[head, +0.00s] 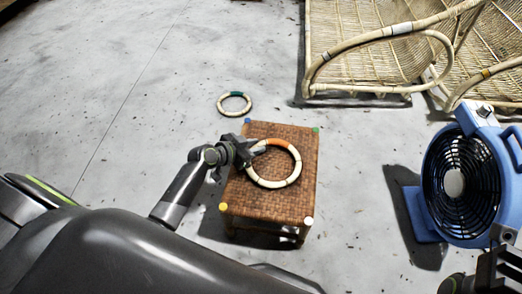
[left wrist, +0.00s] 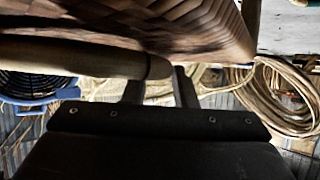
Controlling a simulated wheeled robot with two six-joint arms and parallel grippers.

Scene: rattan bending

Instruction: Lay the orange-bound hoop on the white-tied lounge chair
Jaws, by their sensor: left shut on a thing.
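The orange-bound hoop (head: 281,142) is a pale ring with an orange wrap, over the brown woven stool (head: 262,208). My left gripper (head: 258,148) is shut on its upper left rim. I cannot tell whether the hoop touches the stool top. In the left wrist view a thick pale rod (left wrist: 85,58), likely the hoop, crosses close to the fingers, with brown weave above it. The white-tied lounge chair (head: 350,62) is at the upper right, with a white tie on its front rail. My right gripper (head: 503,262) shows partly at the lower right edge; its jaws are unclear.
A green-bound hoop (head: 236,94) lies on the floor beyond the stool. An orange-tied lounge chair (head: 495,85) stands right of the white-tied one. A blue fan (head: 430,200) stands at the right. Coiled cane (left wrist: 275,95) shows in the left wrist view. Floor at left is clear.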

